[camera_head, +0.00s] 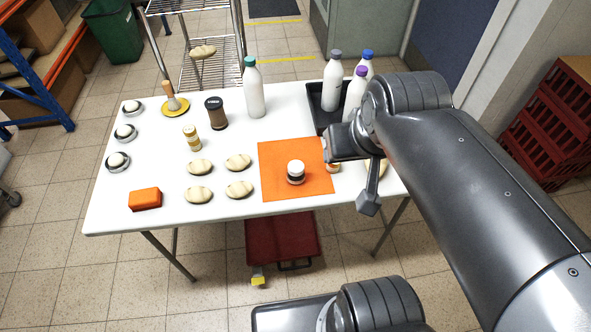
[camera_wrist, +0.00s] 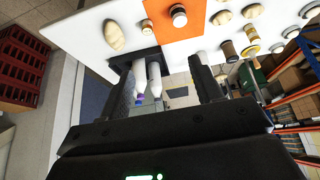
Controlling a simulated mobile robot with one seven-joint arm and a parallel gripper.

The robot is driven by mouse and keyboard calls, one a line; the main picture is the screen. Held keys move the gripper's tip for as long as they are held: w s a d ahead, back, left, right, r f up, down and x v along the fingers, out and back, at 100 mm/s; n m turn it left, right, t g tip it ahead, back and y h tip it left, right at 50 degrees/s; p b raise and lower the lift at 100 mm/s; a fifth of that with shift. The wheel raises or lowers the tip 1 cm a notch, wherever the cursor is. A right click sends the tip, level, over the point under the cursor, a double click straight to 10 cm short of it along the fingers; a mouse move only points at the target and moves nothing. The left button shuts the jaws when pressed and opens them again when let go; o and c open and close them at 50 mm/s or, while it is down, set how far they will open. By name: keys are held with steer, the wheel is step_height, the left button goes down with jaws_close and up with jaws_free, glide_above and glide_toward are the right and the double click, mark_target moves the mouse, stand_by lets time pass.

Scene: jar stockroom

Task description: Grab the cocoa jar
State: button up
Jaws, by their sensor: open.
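No label is readable, so I cannot tell for certain which jar is cocoa. A tall dark-brown jar with a black lid (camera_head: 216,113) stands upright at the table's back left-centre; it also shows in the wrist view (camera_wrist: 229,51). A short jar with a white lid and dark band (camera_head: 296,172) stands on the orange mat (camera_head: 275,188); the wrist view shows it too (camera_wrist: 178,16). Another small jar (camera_head: 333,167) at the mat's right edge is partly hidden by my gripper. My gripper (camera_wrist: 167,88) is open and empty, over the table's right side, apart from these jars.
White bottles (camera_head: 331,80) stand in and around a black tray (camera_head: 314,98) at the back right. A teal-capped bottle (camera_head: 253,88) stands left of it.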

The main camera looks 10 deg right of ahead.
steer(key=shift+o, duration=0.2)
steer(key=o, duration=0.4)
steer(key=m+g, duration=0.5)
steer(key=g, duration=0.1)
glide_above(296, 166)
step_height(296, 166, down, 23)
steer(key=shift+w, duration=0.15)
steer(key=shift+f, duration=5.5)
